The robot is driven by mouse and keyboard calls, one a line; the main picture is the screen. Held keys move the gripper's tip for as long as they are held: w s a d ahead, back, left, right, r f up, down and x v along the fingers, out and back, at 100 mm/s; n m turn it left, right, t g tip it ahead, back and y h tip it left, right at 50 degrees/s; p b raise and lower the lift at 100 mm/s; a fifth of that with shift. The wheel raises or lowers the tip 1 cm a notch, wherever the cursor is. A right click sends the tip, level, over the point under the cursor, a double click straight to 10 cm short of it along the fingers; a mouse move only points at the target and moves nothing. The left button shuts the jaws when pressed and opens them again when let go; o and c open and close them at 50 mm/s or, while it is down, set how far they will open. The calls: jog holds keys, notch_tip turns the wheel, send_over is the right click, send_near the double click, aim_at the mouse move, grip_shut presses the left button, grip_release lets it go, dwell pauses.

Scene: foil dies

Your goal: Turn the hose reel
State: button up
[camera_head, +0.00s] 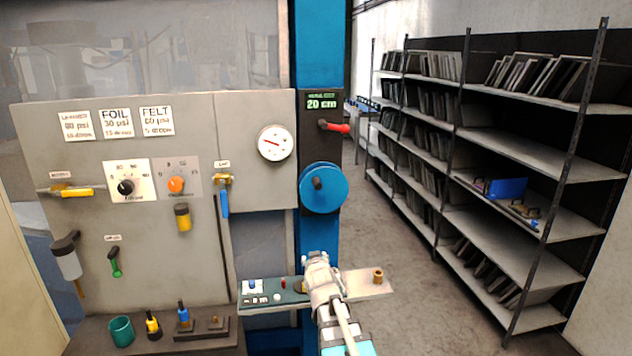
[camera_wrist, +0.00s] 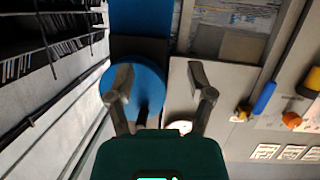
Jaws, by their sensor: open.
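The hose reel is a round blue disc (camera_head: 323,190) with a dark knob (camera_head: 317,183) near its middle, mounted on the blue column. In the wrist view, which is turned upside down, the blue disc (camera_wrist: 148,92) lies beyond my fingers, overlapped by the left one. My gripper (camera_head: 317,262) is below the disc in the head view, over the small shelf. In the wrist view my gripper (camera_wrist: 161,84) has its two fingers wide apart with nothing between them. It appears apart from the disc. Its fingertips are not clear in the head view.
A red lever (camera_head: 334,127) sits above the reel, and a round gauge (camera_head: 275,143) to its left on the grey panel (camera_head: 253,110). A narrow shelf (camera_head: 357,285) with small controls juts out below. A rack (camera_head: 490,150) of plates stands right, beyond open floor.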

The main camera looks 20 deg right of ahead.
aim_at(315, 177)
jog(key=d+r+n+t, duration=0.1)
jog(key=d+r+t, duration=0.1)
jog(key=r+t, duration=0.2)
jog(key=w+d+r+n+t+y, duration=0.1)
jog(key=d+r+n+t, duration=0.1)
jog(key=r, duration=0.7)
jog(key=shift+w+d+r+t+p, duration=0.3)
jog(key=shift+d+t, duration=0.2)
jog(key=shift+t, duration=0.8)
jog(key=shift+w, duration=0.1)
jog(key=p+x, duration=0.5)
jog(key=x, duration=0.8)
jog(key=shift+w, duration=0.3)
jog(key=shift+c, duration=0.2)
grip_shut()
